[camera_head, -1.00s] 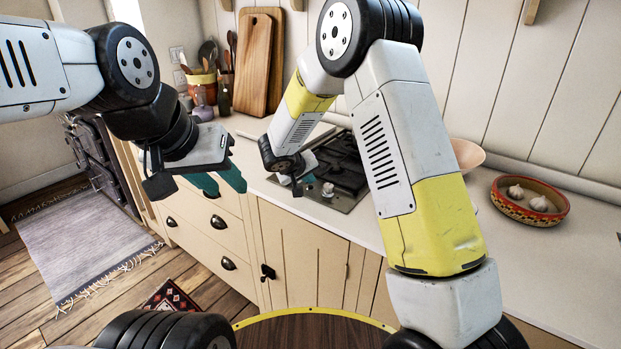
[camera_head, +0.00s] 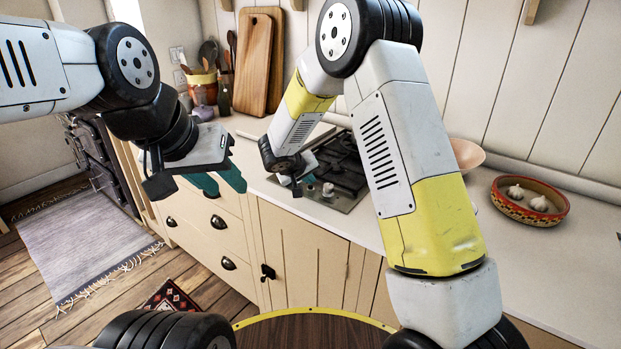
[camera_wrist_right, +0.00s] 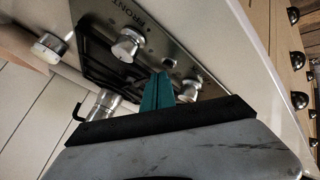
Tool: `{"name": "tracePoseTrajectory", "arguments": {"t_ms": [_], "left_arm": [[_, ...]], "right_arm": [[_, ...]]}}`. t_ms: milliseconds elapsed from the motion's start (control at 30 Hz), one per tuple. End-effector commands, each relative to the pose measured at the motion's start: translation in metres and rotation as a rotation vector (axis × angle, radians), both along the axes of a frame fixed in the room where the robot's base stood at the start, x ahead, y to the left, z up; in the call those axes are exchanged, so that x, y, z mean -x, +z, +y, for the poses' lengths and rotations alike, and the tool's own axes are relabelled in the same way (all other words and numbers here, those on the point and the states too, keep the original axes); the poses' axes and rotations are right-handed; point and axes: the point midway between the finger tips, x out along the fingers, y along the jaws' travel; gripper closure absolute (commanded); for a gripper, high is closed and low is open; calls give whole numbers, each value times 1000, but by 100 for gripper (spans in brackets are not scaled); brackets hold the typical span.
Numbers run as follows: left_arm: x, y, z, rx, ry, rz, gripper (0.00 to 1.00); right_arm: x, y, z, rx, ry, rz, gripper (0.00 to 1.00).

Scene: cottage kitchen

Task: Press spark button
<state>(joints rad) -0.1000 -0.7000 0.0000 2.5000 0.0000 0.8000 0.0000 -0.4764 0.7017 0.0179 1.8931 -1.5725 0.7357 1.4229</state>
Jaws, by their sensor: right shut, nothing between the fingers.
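The steel hob (camera_head: 347,199) is set in the white counter, partly hidden behind my right arm. In the right wrist view its steel panel (camera_wrist_right: 103,21) carries two silver knobs, one (camera_wrist_right: 126,45) near the FRONT lettering and one (camera_wrist_right: 190,90) by my fingers. A small round button-like spot (camera_wrist_right: 170,62) lies between the knobs. My right gripper (camera_wrist_right: 160,76) is shut and empty, its teal tips close to that spot; I cannot tell whether they touch it. It also shows over the hob's front left part (camera_head: 297,189). My left gripper (camera_head: 222,184) is open and empty, left of the hob.
A metal pot (camera_wrist_right: 104,104) with a dark handle and a white-lidded jar (camera_wrist_right: 47,47) stand near the hob. Wooden boards (camera_head: 262,62) lean at the back wall. A bowl of garlic (camera_head: 529,211) sits at right. Drawers and cupboards front the counter.

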Motion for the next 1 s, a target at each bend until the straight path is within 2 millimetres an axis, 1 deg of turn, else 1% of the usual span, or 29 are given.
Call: {"name": "tracePoseTrajectory", "arguments": {"t_ms": [200, 467, 800, 1000], "left_arm": [[0, 0, 0, 0, 0, 0, 64], [0, 0, 0, 0, 0, 0, 64], [0, 0, 0, 0, 0, 0, 64], [0, 0, 0, 0, 0, 0, 64]], "right_arm": [[0, -8, 0, 1, 0, 1, 100], [0, -8, 0, 1, 0, 1, 100], [0, 1, 0, 0, 0, 0, 100], [0, 1, 0, 0, 0, 0, 100]]}}
